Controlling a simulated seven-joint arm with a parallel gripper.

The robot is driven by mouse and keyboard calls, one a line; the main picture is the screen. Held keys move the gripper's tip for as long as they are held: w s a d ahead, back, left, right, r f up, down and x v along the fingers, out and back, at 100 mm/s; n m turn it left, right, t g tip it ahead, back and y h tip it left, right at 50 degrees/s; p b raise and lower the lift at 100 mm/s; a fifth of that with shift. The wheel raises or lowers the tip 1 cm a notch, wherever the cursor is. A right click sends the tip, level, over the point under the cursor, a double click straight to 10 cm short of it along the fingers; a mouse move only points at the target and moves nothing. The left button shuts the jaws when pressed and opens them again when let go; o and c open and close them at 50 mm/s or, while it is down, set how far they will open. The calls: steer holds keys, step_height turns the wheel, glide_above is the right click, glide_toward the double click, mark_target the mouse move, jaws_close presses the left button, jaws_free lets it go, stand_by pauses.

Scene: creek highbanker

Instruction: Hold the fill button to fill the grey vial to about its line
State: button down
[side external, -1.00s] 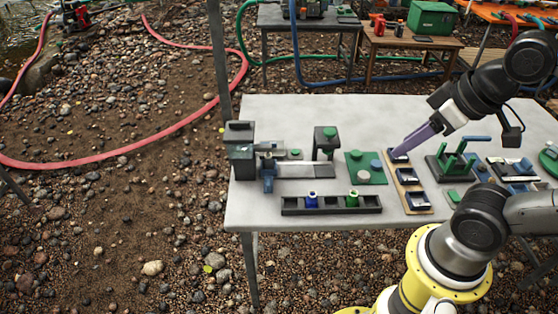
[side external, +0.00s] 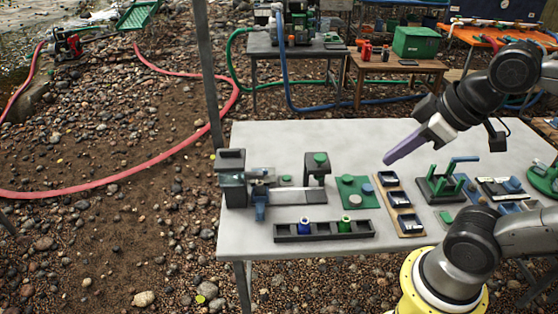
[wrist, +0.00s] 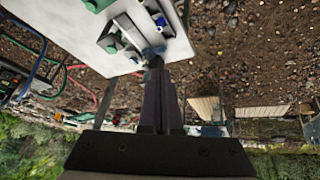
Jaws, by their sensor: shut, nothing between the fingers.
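My gripper (side external: 388,160) is shut and empty, its long purple fingers pointing down-left above the tabletop near a wooden strip (side external: 411,225) with several dark trays. The shut fingers also show in the wrist view (wrist: 155,62). A black rack (side external: 364,236) holds a blue vial (side external: 305,227) and a green vial (side external: 345,225), both upright. I cannot make out a grey vial. A dark station with a grey slab (side external: 298,197) stands at the table's left. A small green button (side external: 286,180) sits behind the slab, and a green-topped post (side external: 318,165) beside it. I cannot tell which button fills.
A green upright frame (side external: 445,185) stands to the right. The white table (side external: 265,140) is clear along the back. Pebbly ground surrounds it.

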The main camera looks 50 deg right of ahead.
steer(key=w+r+n, duration=0.3)
steer(key=w+r, duration=0.2)
steer(key=w, duration=0.2)
steer(key=n+g, duration=0.4)
steer(key=g, duration=0.2)
glide_above(286, 177)
step_height(286, 177, down, 32)
steer(key=shift+s+f, duration=0.1)
steer(key=shift+f, duration=3.7)
